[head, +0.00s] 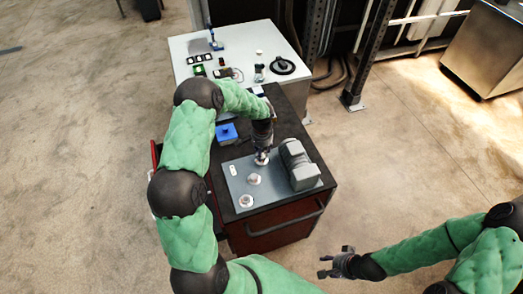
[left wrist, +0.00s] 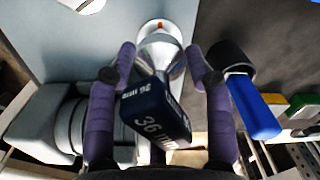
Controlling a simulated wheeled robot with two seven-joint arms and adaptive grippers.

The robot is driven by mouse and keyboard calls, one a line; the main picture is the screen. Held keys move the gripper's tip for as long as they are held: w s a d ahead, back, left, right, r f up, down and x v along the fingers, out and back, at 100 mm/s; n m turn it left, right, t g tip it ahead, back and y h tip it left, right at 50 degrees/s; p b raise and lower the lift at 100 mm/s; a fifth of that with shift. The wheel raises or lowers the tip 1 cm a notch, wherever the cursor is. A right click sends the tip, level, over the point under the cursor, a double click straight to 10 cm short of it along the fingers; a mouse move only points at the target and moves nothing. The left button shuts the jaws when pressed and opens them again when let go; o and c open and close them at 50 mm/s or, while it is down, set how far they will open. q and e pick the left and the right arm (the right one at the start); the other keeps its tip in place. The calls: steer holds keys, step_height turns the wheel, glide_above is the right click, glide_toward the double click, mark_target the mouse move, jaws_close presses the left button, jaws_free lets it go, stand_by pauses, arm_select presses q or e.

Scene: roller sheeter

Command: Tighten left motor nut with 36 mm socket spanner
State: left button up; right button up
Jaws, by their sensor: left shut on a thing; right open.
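The 36 mm socket spanner (left wrist: 155,122) has a dark blue handle marked "36 mm" and a shiny silver socket. My left gripper (left wrist: 163,66) is shut on it, with a purple finger on either side. In the head view my left gripper (head: 262,154) is over the far part of the grey plate (head: 235,187). The socket end lines up with a pale round fitting (left wrist: 160,27) bearing an orange mark; I cannot tell whether they touch. The grey motor (head: 299,165) lies to the gripper's right. My right gripper (head: 337,262) is open and empty, off the cart.
The plate lies on a dark-topped red cart (head: 285,107). Two more round fittings (head: 253,179) (head: 246,201) sit on its near side. A blue item (head: 226,132) lies beyond the plate. A white table (head: 190,48) with small parts adjoins behind. The floor at right is clear.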

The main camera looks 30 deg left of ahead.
arm_select(q)
steer(key=shift+f+b, duration=0.95)
steer(key=shift+f, duration=0.25)
stand_by(0.6)
steer(key=m, duration=0.3)
steer(key=shift+m+p, duration=0.3)
steer(key=shift+p, duration=0.05)
steer(key=shift+r+m, duration=0.1)
steer(key=shift+m, duration=0.7)
steer(key=shift+m+p, duration=0.45)
steer(key=shift+m, duration=0.55)
